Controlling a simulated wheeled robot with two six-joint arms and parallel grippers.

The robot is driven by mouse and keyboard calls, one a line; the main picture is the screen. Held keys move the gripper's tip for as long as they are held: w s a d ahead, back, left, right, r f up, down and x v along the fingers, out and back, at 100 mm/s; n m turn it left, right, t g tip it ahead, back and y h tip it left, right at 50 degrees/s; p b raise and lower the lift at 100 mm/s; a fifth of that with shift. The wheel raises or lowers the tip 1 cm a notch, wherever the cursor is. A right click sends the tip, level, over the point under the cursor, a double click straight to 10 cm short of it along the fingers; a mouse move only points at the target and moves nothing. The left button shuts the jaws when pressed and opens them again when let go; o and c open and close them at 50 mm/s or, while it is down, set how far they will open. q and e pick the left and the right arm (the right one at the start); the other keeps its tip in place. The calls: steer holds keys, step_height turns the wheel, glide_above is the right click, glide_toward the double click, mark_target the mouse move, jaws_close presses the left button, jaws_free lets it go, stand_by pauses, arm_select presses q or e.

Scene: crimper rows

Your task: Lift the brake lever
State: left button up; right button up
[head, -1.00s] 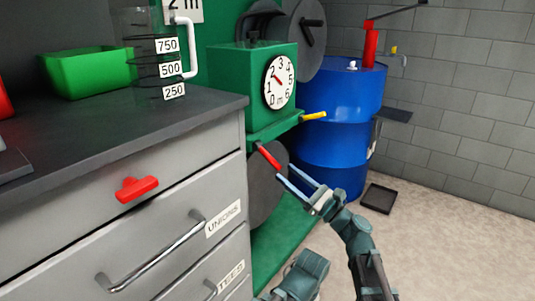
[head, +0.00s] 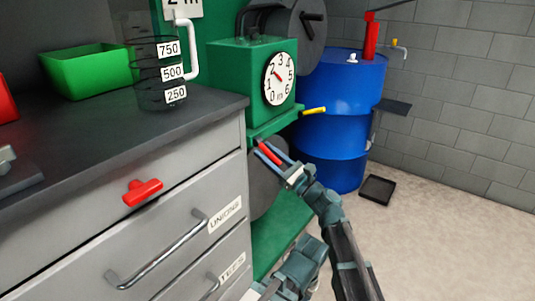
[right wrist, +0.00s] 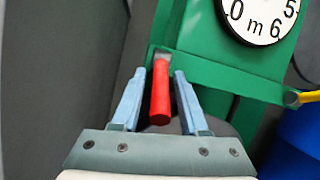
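A red-handled lever, the likely brake lever (head: 270,155), sticks out from the green machine (head: 228,75) below its round dial. In the right wrist view the red lever (right wrist: 160,95) points toward me and slopes down from a small grey bracket on the green frame (right wrist: 215,72). My right gripper (head: 266,148) has its two blue-grey fingers on either side of the red handle. In the right wrist view the fingers of my right gripper (right wrist: 160,76) are apart, with a gap on each side of the handle.
A yellow-handled lever (head: 314,111) sticks out to the right of the red one. A blue drum (head: 342,85) stands behind. The grey drawer cabinet (head: 165,240) is close on the left, with a beaker (head: 150,95) on top. Open floor (head: 435,230) lies to the right.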

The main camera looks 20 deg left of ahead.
jaws_close()
stand_by(1.2)
